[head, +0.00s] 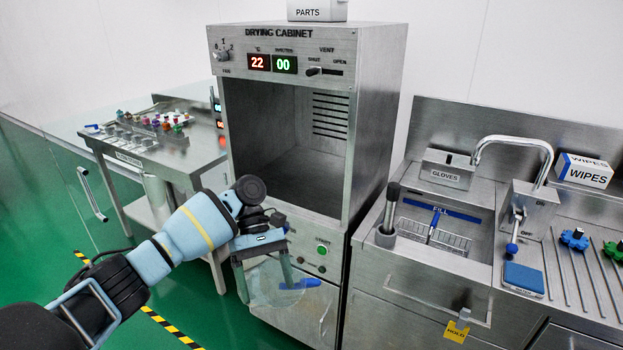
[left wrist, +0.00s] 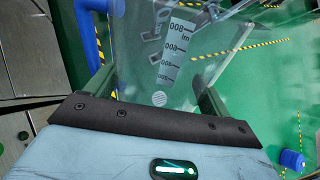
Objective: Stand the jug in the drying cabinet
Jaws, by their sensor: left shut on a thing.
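The jug (head: 268,291) is clear, with a blue handle (head: 305,284) pointing right in the head view. My left gripper (head: 266,276) is shut on the jug, in front of the lower part of the drying cabinet. In the left wrist view the jug (left wrist: 140,45) lies between the fingers, its printed scale visible and its blue handle at upper left. The drying cabinet (head: 381,120) is a steel box with an open front; the visible part of its chamber (head: 285,150) is empty. Its displays read 22 and 00. My right gripper is not in view.
A steel bench with colourful small parts (head: 150,125) stands left of the cabinet. At right is a sink counter with a tap (head: 510,140), a gloves box (head: 446,168) and a wipes box (head: 584,170). A parts box (head: 317,10) sits on the cabinet. Green floor is free at left.

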